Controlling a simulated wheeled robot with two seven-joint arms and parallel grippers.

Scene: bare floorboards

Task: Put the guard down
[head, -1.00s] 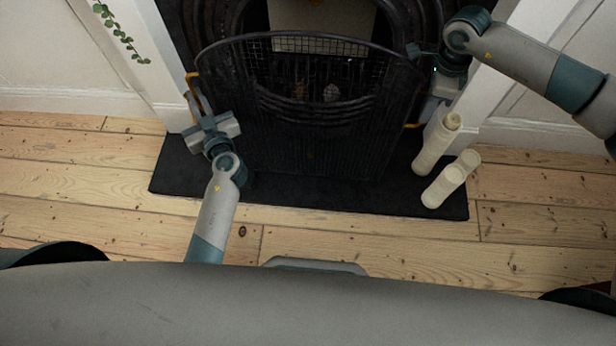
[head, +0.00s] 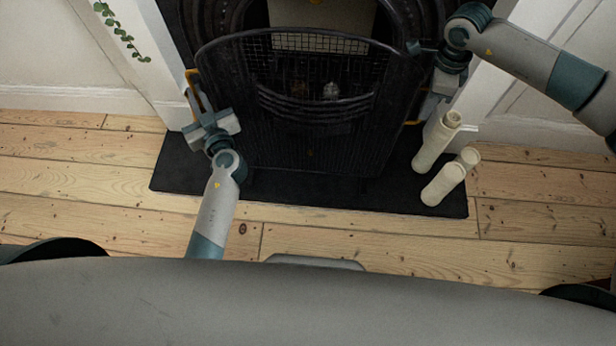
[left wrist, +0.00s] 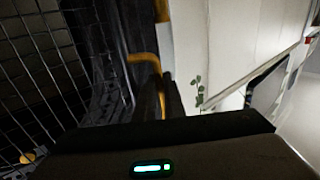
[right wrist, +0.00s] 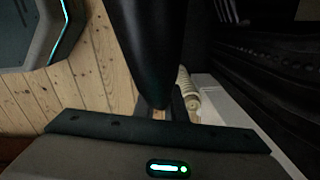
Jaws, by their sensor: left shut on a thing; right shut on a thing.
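The guard (head: 300,145) is a dark, curved mesh fireguard with brass side handles. It stands upright in front of the fireplace opening, over the black hearth. Whether its lower edge touches the hearth is hard to tell. My left gripper (head: 204,112) is shut on the guard's left handle; the brass handle (left wrist: 146,58) and mesh show in the left wrist view. My right gripper (head: 434,96) is at the guard's right side, shut on its right handle, which is mostly hidden. A large dark shape fills the middle of the right wrist view.
The black hearth slab (head: 290,195) lies on pale floorboards (head: 90,175). White fireplace surround (head: 150,60) flanks both sides. A green plant (head: 120,35) hangs at upper left.

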